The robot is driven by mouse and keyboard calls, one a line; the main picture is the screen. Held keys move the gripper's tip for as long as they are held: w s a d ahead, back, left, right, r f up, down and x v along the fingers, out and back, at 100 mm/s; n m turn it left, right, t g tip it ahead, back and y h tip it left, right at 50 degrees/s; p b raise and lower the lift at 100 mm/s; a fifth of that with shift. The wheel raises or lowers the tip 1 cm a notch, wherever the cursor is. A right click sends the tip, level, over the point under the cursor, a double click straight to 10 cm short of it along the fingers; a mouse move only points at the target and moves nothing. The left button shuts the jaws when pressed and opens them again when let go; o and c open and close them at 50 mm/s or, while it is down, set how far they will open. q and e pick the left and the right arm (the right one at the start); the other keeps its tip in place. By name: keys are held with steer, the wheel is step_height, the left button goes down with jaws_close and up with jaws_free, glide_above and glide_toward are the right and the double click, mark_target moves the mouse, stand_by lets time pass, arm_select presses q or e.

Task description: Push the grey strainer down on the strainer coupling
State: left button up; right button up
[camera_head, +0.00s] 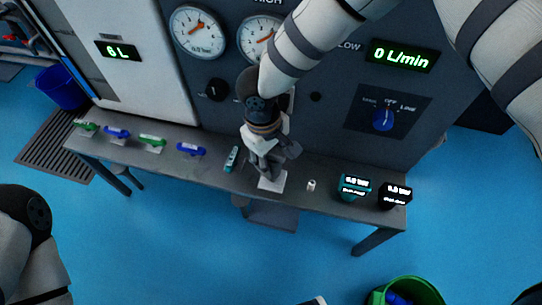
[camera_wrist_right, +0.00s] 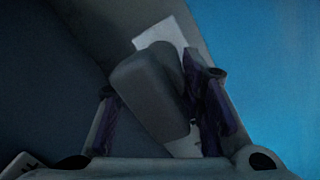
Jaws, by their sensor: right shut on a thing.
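My right gripper (camera_head: 270,167) is low over the bench, just above a white square plate (camera_head: 272,182). It is shut on a grey, rounded piece (camera_wrist_right: 148,85), which looks like the grey strainer, between its dark fingers in the wrist view. The white plate also shows behind that piece in the wrist view (camera_wrist_right: 160,35). A small whitish part (camera_wrist_right: 186,146) shows below the grey piece; I cannot tell whether it is the strainer coupling. The gripper hides the contact in the head view. My left gripper is out of view.
Green and blue fittings (camera_head: 117,133) line the left of the bench (camera_head: 220,178). A teal tool (camera_head: 231,158) lies left of the gripper. A small pale cylinder (camera_head: 311,185), a teal display pot (camera_head: 352,187) and a black one (camera_head: 394,196) stand right. The gauge panel (camera_head: 330,135) rises behind.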

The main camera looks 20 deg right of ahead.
steer(key=shift+f+b, duration=0.85)
steer(key=shift+f, duration=0.7)
steer(key=o, duration=1.3)
steer(key=r, duration=0.8)
steer(key=a+r, duration=0.1)
steer(key=r, duration=0.3)
steer(key=shift+w, duration=0.15)
